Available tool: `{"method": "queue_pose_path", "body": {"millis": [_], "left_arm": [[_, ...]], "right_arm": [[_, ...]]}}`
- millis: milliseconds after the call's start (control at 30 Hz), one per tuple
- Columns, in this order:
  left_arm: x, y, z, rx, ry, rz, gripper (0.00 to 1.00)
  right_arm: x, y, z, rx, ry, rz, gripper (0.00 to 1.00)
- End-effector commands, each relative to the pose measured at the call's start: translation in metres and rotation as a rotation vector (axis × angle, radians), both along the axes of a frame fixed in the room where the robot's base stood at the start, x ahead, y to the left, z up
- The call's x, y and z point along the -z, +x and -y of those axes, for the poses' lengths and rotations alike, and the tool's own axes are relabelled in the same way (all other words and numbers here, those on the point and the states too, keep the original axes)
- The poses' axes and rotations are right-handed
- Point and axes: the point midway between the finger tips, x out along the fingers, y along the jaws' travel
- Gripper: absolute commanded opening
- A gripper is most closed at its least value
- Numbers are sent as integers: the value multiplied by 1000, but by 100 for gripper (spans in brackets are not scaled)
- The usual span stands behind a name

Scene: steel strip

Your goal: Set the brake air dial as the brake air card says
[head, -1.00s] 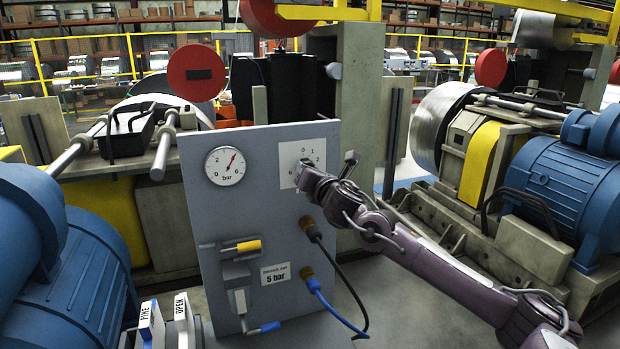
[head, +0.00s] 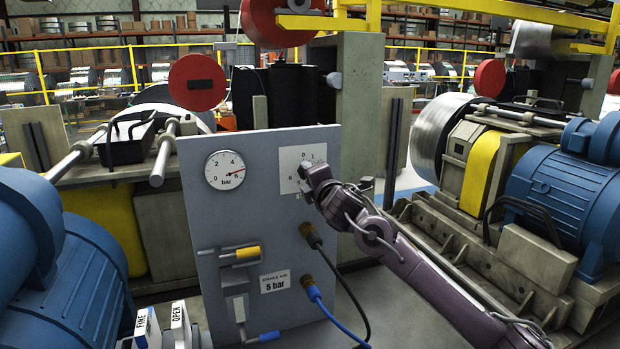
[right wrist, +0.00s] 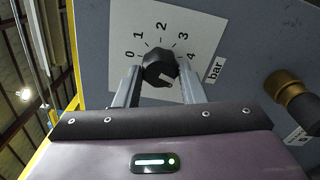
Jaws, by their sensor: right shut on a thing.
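The brake air dial is a black knob (right wrist: 160,68) with a pale pointer mark on a white scale plate (right wrist: 150,30). The wrist view shows the figures 0 to 4; higher figures are hidden. The mark points to the lower right, past the 4. My right gripper (head: 308,180) is shut on the knob, one finger on each side. The brake air card (head: 275,282) on the grey panel (head: 255,225) reads 5 bar. My left gripper is out of view.
A black hose (head: 345,285) and a blue hose (head: 335,318) plug into the panel below the dial. Blue motors (head: 575,190) stand at both sides.

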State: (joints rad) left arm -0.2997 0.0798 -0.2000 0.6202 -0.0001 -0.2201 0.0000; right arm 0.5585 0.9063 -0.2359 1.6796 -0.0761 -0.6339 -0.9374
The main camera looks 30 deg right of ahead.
Motion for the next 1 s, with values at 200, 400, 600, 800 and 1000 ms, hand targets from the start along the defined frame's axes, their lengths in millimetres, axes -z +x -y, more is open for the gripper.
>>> {"method": "queue_pose_path", "body": {"millis": [200,400,600,800,1000], "left_arm": [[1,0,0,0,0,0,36],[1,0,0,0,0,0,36],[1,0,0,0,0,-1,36],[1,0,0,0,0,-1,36],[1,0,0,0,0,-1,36]], "right_arm": [[1,0,0,1,49,10,13],[1,0,0,1,58,12,13],[1,0,0,1,57,12,13],[1,0,0,1,57,12,53],[0,0,0,0,57,13,57]]}}
